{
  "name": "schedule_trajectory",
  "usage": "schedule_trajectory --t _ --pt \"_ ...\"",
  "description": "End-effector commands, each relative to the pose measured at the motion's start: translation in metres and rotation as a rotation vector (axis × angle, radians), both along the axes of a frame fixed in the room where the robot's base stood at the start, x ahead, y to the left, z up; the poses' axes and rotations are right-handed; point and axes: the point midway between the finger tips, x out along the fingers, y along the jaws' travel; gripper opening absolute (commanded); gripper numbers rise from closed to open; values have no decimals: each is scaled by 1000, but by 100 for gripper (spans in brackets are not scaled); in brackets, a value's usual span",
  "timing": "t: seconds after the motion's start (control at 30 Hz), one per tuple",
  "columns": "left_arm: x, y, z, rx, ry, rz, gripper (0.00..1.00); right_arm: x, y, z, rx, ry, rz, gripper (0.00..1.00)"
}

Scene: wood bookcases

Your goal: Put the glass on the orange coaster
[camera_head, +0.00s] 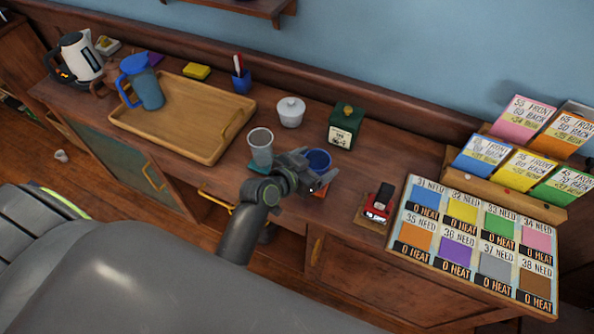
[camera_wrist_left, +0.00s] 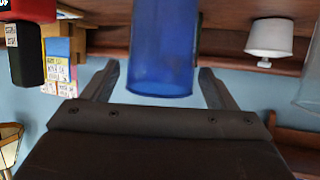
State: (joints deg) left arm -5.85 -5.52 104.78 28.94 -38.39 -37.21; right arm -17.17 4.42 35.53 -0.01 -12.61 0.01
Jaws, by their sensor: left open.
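A clear grey glass (camera_head: 260,146) stands upright on a teal coaster (camera_head: 256,168) near the counter's front; its edge also shows at the right of the left wrist view (camera_wrist_left: 311,85). A blue cup (camera_head: 318,160) stands just right of it, by the orange coaster (camera_head: 320,192), which is mostly hidden by my gripper. My left gripper (camera_head: 305,178) is open at the blue cup. In the left wrist view the blue cup (camera_wrist_left: 163,50) appears between the two spread fingers, with gaps on both sides. My right gripper is not in view.
A white lidded pot (camera_head: 290,112) and a green tin (camera_head: 346,127) stand behind the cups. A wooden tray (camera_head: 205,105) with a blue pitcher (camera_head: 148,90) is left. A red-and-black object (camera_head: 379,203) and a colour chart (camera_head: 470,240) are right. Counter between cup and red object is clear.

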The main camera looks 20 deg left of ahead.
Motion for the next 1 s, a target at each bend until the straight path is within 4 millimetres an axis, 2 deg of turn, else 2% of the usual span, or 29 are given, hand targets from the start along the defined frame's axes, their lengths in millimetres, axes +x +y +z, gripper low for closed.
schedule_trajectory --t 0.4,0.6,1.0 --pt "-65 23 26 2 1 1 80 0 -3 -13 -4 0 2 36" --pt "-87 31 36 2 1 1 80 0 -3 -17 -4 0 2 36" --pt "-96 34 42 1 0 0 80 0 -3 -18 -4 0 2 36"
